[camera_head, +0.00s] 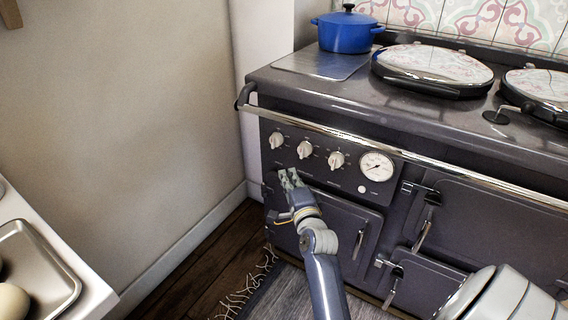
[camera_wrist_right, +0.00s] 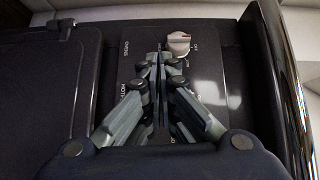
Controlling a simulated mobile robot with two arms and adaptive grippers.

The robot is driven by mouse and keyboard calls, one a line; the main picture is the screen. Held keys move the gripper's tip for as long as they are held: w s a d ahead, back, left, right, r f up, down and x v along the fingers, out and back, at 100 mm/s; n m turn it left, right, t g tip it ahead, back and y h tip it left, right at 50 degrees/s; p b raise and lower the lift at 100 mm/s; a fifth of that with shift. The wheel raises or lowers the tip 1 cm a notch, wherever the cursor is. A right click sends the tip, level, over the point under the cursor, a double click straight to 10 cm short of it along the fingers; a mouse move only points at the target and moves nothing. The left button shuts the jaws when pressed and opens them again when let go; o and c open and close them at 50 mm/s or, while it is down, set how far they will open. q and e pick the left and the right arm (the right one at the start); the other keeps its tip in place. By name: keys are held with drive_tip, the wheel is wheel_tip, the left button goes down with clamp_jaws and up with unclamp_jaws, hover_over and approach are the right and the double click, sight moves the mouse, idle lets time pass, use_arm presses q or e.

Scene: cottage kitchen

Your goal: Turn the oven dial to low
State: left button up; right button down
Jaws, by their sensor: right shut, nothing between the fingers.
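The dark oven front carries a panel (camera_head: 318,177) with three pale dials in a row: a left dial (camera_head: 276,140), a middle dial (camera_head: 304,149) and a right dial (camera_head: 336,160). My right gripper (camera_head: 289,178) is below the left and middle dials in the head view, its fingers shut and empty. In the right wrist view the shut fingertips (camera_wrist_right: 158,58) lie just left of one pale dial (camera_wrist_right: 179,42). They look close to it; I cannot tell whether they touch. Lettering shows beside it, but its setting is too small to read surely. My left gripper is not in view.
A chrome rail (camera_head: 400,151) runs across the front above the dials. A round gauge (camera_head: 376,166) sits right of them. Oven doors (camera_head: 338,222) with handles lie below. A blue pot (camera_head: 346,33) and round lids (camera_head: 432,66) are on top. A wall stands left.

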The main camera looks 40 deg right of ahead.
sight(281, 144)
drive_tip(key=shift+m+h, duration=0.3)
drive_tip(key=shift+m, duration=0.1)
drive_tip(key=x, duration=0.3)
drive_tip(key=r+b+x, duration=0.1)
drive_tip(key=x, duration=0.2)
drive_tip(key=d+b+x, duration=0.1)
drive_tip(key=x, duration=0.2)
drive_tip(key=shift+s+r, duration=0.2)
drive_tip(key=shift+w+d, duration=0.15)
drive_tip(key=shift+w, duration=0.25)
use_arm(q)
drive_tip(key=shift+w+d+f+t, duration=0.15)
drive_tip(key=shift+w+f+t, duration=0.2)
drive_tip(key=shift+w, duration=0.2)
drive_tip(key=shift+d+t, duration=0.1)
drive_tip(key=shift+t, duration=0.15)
use_arm(e)
drive_tip(key=shift+w, duration=0.15)
use_arm(q)
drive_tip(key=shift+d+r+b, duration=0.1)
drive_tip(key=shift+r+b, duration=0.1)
drive_tip(key=shift+b, duration=0.1)
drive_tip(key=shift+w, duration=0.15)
use_arm(e)
drive_tip(key=shift+f, duration=0.1)
